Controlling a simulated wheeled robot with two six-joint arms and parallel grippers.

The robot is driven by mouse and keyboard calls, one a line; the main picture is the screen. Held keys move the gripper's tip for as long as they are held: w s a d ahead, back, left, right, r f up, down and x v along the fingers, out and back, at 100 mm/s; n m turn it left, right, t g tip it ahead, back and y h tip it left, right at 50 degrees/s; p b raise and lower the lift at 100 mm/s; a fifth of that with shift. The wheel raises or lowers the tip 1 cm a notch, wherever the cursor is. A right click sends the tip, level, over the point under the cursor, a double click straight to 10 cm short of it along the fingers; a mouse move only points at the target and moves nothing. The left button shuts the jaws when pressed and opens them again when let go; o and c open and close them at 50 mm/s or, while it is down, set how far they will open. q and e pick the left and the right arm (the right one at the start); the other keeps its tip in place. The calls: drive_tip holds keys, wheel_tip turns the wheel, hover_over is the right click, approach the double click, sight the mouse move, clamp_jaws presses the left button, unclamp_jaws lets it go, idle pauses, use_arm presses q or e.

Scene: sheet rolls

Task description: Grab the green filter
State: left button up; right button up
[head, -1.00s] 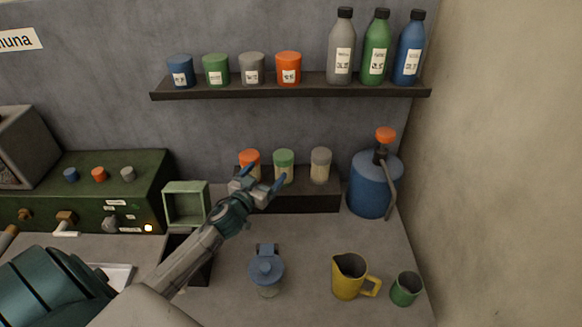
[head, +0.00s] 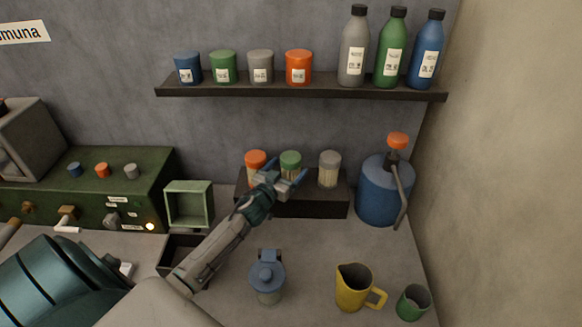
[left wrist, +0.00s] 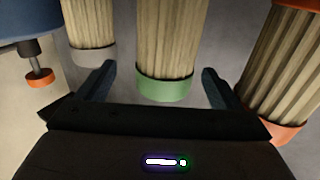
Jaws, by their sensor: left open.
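The green filter (head: 290,158), pleated and pale with a green cap, stands upright on the dark block, between an orange-capped filter (head: 255,160) and a grey-capped filter (head: 329,169). My left gripper (head: 286,172) is open and empty in front of the green filter, hiding its lower part in the head view. In the left wrist view, which looks upside down, the green filter (left wrist: 170,45) appears between the two spread fingers (left wrist: 157,82), with a gap on each side. Whether the fingertips reach around it, I cannot tell. My right gripper is not in view.
A shelf (head: 300,91) with jars and bottles hangs above. A blue pump canister (head: 382,190) stands right of the dark block (head: 312,208). A yellow jug (head: 353,287), green cup (head: 413,302) and blue-lidded jar (head: 267,277) stand on the table in front.

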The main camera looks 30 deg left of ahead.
sight(294, 159)
use_arm(q)
drive_tip(key=w, duration=0.3)
drive_tip(key=w+p, duration=0.1)
drive_tip(key=shift+w+a+r, duration=0.15)
drive_tip(key=shift+w+a, duration=0.15)
drive_tip(key=shift+a, duration=0.1)
drive_tip(key=shift+w, duration=0.45)
drive_tip(key=shift+s, duration=0.1)
drive_tip(key=c, duration=1.3)
drive_tip(key=shift+o, duration=0.2)
